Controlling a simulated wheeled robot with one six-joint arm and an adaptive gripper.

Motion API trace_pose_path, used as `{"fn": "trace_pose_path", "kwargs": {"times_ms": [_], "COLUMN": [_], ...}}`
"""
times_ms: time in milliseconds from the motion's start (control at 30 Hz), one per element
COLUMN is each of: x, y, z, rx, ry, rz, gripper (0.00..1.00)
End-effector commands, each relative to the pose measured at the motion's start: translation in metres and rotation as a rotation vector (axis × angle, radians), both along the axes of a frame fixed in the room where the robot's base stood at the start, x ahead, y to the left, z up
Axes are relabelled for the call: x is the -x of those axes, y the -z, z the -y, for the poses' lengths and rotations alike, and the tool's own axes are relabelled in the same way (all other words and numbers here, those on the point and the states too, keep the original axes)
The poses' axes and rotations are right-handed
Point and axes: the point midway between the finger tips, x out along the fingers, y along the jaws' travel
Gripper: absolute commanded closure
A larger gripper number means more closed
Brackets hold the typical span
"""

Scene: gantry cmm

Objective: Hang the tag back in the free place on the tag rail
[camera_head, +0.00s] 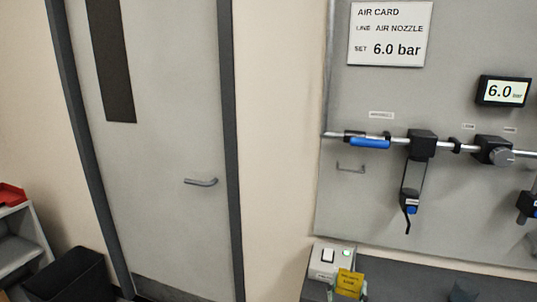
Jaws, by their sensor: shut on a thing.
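A yellow tag (350,281) with dark print too small to read shows at the bottom of the head view, right of centre. My gripper (348,292) is at the bottom edge, with pale finger parts on both sides of the tag's lower part. It is shut on the tag, which stands roughly upright. The rest of the gripper is cut off by the frame. I cannot make out a tag rail for certain. A small empty wire bracket (351,169) sits on the grey panel, above the tag.
The grey panel (370,220) carries a pipe with a blue lever (370,142), a black filter unit (411,190) and a 6.0 display (502,91). A closed door (180,150) is left.

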Motion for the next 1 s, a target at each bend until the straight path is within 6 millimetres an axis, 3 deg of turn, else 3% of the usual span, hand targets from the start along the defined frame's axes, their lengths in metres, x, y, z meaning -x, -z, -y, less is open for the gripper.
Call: {"fn": "trace_pose_path", "kwargs": {"times_ms": [33, 200, 400, 633, 1000], "x": [0.003, 0.015, 0.028, 0.036, 0.037], "y": [0.025, 0.091, 0.145, 0.172, 0.175], "z": [0.001, -0.001, -0.007, -0.012, -0.012], "rx": [0.005, 0.007, 0.005, 0.002, 0.000], "ry": [-0.001, -0.035, -0.090, -0.124, -0.129], "rz": [-0.011, -0.012, -0.009, -0.003, 0.000], "gripper": [0.62, 0.62, 0.62, 0.62, 0.62]}}
